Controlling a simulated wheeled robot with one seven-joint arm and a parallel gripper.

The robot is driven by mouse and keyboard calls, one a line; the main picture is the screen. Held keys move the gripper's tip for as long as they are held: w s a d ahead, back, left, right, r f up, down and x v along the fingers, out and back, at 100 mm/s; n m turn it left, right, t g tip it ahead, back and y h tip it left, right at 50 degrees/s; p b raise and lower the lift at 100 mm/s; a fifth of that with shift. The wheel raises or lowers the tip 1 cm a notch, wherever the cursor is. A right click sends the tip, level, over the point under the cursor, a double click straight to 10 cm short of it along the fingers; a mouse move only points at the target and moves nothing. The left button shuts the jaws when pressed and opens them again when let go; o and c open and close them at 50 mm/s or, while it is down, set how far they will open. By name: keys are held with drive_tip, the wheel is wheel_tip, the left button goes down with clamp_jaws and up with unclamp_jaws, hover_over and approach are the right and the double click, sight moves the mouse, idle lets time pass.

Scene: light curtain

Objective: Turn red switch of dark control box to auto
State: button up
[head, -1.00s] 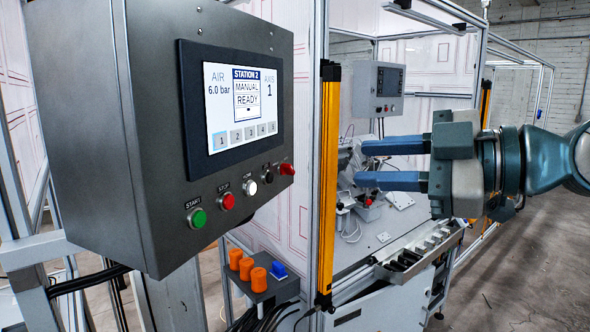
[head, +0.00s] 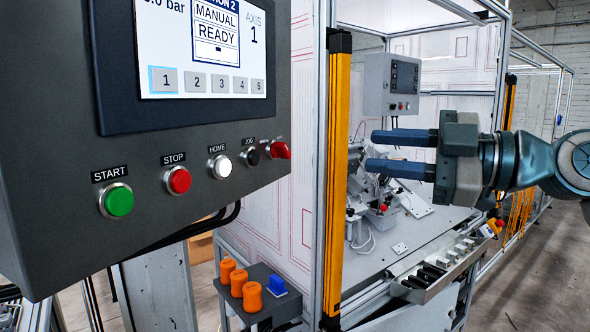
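The dark control box (head: 60,150) fills the left of the head view. Its screen (head: 200,50) reads MANUAL READY. The red switch (head: 281,150) is at the right end of the button row; its small labels are too blurred to read fully, and its handle points roughly sideways. My gripper (head: 368,151) is to the right of the box, at about the switch's height in the picture, with its two blue fingers pointing left. The fingers are apart with nothing between them. It is clear of the switch.
A green START button (head: 117,200), red STOP button (head: 178,180), white HOME button (head: 221,166) and black JOG button (head: 251,156) share the row. A yellow light-curtain post (head: 338,180) stands between box and gripper in the picture. Orange knobs (head: 237,282) sit on a shelf below.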

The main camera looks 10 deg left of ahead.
sight(287, 150)
drive_tip(key=p+x, duration=0.1)
drive_tip(key=x, duration=0.3)
drive_tip(key=p+x, duration=0.1)
drive_tip(key=x, duration=0.3)
drive_tip(key=p+x, duration=0.1)
drive_tip(key=x, duration=0.3)
drive_tip(key=shift+w+a+f, duration=0.15)
drive_tip(key=shift+a+f, duration=0.15)
drive_tip(key=shift+f, duration=0.05)
drive_tip(key=shift+w+a+f, duration=0.1)
drive_tip(key=shift+w+a, duration=0.1)
drive_tip(key=shift+a, duration=0.5)
drive_tip(key=shift+c, duration=0.3)
clamp_jaws()
